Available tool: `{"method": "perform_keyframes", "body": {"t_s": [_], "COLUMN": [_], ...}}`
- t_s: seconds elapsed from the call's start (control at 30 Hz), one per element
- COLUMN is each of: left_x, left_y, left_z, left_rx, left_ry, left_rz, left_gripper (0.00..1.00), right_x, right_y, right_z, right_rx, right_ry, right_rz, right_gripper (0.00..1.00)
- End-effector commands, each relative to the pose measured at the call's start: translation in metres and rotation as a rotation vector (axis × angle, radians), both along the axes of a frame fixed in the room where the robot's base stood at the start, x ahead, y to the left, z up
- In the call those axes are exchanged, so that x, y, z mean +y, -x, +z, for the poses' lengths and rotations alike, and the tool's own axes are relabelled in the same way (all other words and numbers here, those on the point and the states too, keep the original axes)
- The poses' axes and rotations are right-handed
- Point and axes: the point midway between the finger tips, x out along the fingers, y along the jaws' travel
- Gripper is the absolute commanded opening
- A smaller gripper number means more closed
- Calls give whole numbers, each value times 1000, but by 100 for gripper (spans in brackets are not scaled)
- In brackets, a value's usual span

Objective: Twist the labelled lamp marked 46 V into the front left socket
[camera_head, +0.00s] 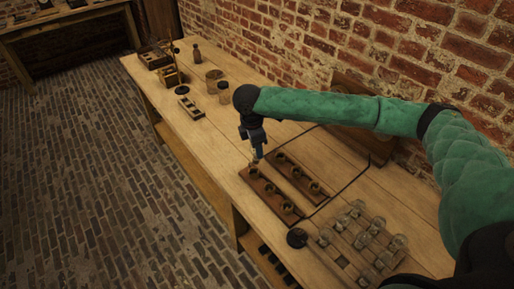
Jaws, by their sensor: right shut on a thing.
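My right gripper (256,154) reaches in from the right and points down over the left end of the front socket strip (279,213). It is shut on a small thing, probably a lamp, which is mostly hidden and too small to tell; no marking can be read. The held thing is at or just above the front left socket (254,173); I cannot tell whether they touch. A second socket strip (306,181) lies behind the front one. Several glass lamps (357,208) stand in a wooden rack (325,236) at the lower right. My left gripper is not in view.
A dark round object (297,238) sits near the front edge, beside the rack. A dark cable (350,184) runs behind the strips. Jars (214,80), a bottle (196,53) and a small brass device (169,74) stand at the far end. The bench (205,137) between is mostly clear.

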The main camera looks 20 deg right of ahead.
Motion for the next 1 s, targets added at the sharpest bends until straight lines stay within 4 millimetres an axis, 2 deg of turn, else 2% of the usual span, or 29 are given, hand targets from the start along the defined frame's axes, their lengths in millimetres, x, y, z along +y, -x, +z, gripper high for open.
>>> {"method": "perform_keyframes", "body": {"t_s": [0.2, 0.4, 0.67, 1.0], "left_x": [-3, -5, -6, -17], "left_y": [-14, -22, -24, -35], "left_z": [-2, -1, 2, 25], "left_rx": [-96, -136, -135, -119], "left_ry": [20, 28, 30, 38], "left_rz": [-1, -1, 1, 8], "left_gripper": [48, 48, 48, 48], "right_x": [3, 5, 5, 5], "right_y": [-7, -8, -8, -8], "right_z": [-1, -1, -4, -18], "right_rx": [1, 2, 3, 3], "right_ry": [0, -1, 0, 0], "right_rz": [290, 469, 534, 532], "right_gripper": [14, 14, 14, 14]}}
